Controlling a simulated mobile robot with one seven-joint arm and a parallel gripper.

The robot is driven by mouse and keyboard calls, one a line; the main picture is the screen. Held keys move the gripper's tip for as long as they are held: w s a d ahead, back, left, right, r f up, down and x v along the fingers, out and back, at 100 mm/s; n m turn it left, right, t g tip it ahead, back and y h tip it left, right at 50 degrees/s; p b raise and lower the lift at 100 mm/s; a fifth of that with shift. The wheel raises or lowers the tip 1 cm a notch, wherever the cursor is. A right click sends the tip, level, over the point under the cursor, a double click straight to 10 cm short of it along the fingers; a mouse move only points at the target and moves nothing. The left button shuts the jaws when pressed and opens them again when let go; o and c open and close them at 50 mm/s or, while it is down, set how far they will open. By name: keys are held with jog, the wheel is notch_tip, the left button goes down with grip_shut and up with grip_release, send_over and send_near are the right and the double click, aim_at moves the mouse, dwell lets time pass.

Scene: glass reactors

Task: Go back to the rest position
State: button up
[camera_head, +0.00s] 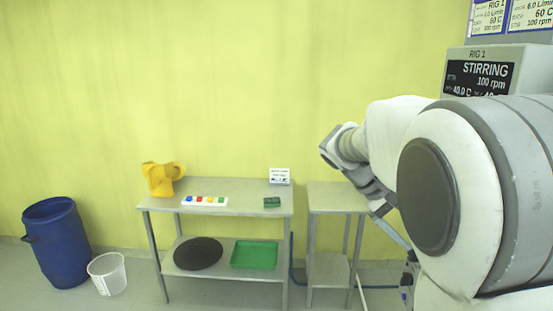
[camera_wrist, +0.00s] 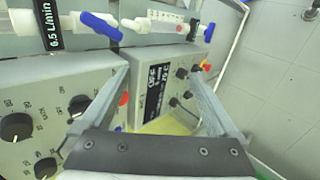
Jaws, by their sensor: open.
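My arm fills the right side of the head view, in front of the rig. My gripper (camera_head: 385,212) points down and to the right there, and its tips are partly hidden behind my arm. In the wrist view my gripper (camera_wrist: 165,80) shows two fingers spread wide apart with nothing between them. Beyond the fingers are grey control boxes (camera_wrist: 150,92) with black knobs, and tubing with blue valve handles (camera_wrist: 101,26). I cannot tell how far the fingertips are from the boxes.
A steel table (camera_head: 235,208) holds a yellow object (camera_head: 162,178), a strip of coloured pieces (camera_head: 205,201) and a small green item (camera_head: 272,202). A smaller table (camera_head: 330,200) stands beside it. A blue barrel (camera_head: 58,245) and a white bin (camera_head: 107,274) are at left.

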jog(key=s+a+f+t+y, duration=0.2)
jog(key=s+a, duration=0.4)
jog(key=s, duration=0.3)
jog(key=s+a+f+t+y, duration=0.2)
jog(key=s+a+t+y, duration=0.2)
jog(key=s+a+y, duration=0.3)
jog(key=s, duration=0.3)
jog(key=shift+s+a, duration=0.25)
jog(key=shift+s, duration=0.05)
jog(key=shift+w, duration=0.1)
dwell(0.9)
